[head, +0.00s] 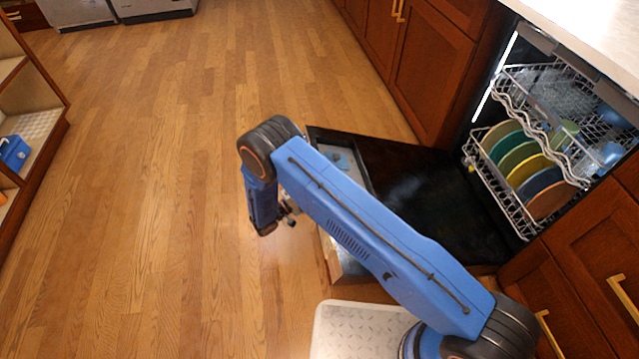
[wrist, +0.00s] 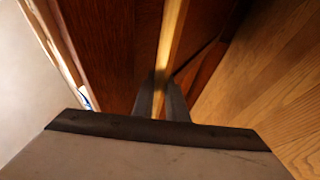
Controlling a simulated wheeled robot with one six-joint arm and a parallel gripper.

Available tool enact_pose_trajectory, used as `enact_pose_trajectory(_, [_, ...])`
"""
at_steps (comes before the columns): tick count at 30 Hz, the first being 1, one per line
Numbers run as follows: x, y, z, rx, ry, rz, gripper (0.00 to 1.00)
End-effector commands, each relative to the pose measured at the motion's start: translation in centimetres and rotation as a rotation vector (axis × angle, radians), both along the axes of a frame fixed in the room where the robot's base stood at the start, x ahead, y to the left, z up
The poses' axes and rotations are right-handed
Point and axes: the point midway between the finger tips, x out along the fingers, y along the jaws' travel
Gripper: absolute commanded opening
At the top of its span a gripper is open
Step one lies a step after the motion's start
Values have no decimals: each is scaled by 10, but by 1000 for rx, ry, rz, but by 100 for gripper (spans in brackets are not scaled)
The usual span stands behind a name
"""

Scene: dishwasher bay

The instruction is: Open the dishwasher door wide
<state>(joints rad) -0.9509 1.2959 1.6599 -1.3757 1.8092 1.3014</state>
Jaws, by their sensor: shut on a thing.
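The dishwasher door (head: 415,195) is folded far down from the dishwasher, its black inner face turned up, close to level. My gripper (head: 289,214) is at the door's outer end, partly behind my own arm in the head view. In the wrist view my gripper (wrist: 160,90) is shut on the brass door handle (wrist: 174,35), a straight bar running between its two fingers against the dark red wood of the door front (wrist: 110,45). The handle is hidden in the head view. My arm covers part of the door's near side.
Inside the open dishwasher, a lower rack (head: 483,190) holds several coloured plates, below an upper rack (head: 515,88). Wooden cabinets (head: 430,75) stand on both sides. A shelf unit (head: 50,140) is at the far left. The wooden floor (head: 150,180) between is clear.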

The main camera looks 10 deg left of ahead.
Motion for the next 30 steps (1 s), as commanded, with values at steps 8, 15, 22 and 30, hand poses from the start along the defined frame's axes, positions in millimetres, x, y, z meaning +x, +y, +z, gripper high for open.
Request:
enact_pose_trajectory(8, [1, -2, -1, 0, 2, -3, 20])
enact_pose_trajectory(15, [0, 0, 0, 0, 1, -1, 20])
enact_pose_trajectory(22, [-14, 17, -5, 1, 0, 2, 20])
enact_pose_trajectory(30, [-48, 56, -16, 0, 0, 2, 20])
